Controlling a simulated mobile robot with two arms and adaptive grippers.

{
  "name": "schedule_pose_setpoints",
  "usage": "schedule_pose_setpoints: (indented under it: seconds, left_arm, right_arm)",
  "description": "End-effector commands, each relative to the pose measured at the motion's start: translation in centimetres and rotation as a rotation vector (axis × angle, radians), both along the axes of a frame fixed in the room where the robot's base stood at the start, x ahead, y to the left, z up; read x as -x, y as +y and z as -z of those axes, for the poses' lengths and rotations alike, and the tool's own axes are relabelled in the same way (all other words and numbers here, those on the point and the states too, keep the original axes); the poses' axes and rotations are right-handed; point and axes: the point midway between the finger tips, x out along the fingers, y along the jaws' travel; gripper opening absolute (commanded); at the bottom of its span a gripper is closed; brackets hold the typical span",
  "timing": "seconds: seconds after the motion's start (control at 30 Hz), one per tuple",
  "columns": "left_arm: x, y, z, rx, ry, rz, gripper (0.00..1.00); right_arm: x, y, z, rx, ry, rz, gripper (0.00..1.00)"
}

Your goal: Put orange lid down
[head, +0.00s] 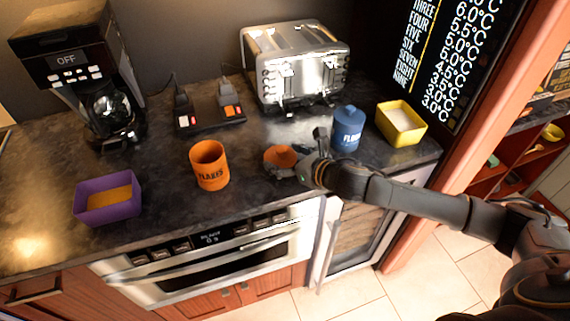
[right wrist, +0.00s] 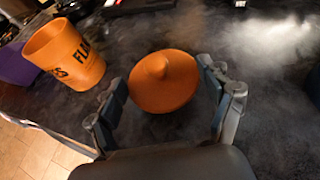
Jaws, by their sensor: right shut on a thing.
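The orange lid (head: 279,157) is round with a small knob, at the counter's front part, right of the orange FLAKES canister (head: 210,166). My right gripper (head: 294,160) is shut on the lid from the right. In the right wrist view the lid (right wrist: 163,84) sits between the two fingers of my right gripper (right wrist: 164,100), knob facing up toward the camera. I cannot tell whether the lid touches the counter or is just above it. The FLAKES canister stands upright with its top open; it also shows in the right wrist view (right wrist: 68,55). My left gripper is not in view.
A blue FLOUR canister (head: 348,128) and a yellow container (head: 401,122) stand right of my right gripper. A toaster (head: 295,65) and a dark tray (head: 209,117) are behind. A purple container (head: 107,200) and coffee maker (head: 75,65) are left. Dark counter (head: 150,160) is bare around the canister.

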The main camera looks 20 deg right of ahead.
Motion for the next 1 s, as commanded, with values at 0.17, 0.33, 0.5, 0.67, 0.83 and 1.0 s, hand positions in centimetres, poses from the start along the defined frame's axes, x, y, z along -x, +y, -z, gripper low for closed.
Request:
schedule_pose_setpoints:
  seconds: [0.17, 0.33, 0.5, 0.67, 0.83, 1.0]
  left_arm:
    - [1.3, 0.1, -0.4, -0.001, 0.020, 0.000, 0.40]
    - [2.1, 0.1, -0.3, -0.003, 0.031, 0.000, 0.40]
    - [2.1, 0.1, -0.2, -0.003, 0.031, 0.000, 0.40]
    - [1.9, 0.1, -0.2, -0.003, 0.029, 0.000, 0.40]
    - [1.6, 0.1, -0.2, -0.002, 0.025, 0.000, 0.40]
    - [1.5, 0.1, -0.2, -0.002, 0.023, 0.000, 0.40]
  right_arm:
    - [0.1, 0.1, 2.5, -0.003, 0.005, 0.001, 0.48]
    - [0.1, 0.1, 2.9, -0.001, 0.001, -0.001, 0.48]
    - [0.1, 0.1, 3.0, 0.000, 0.001, 0.000, 0.48]
    - [0.1, 0.0, 3.2, 0.000, 0.001, 0.000, 0.96]
    - [0.1, 0.0, 3.2, 0.000, 0.001, 0.000, 1.00]
    - [0.1, 0.0, 3.2, 0.000, 0.001, 0.000, 1.00]
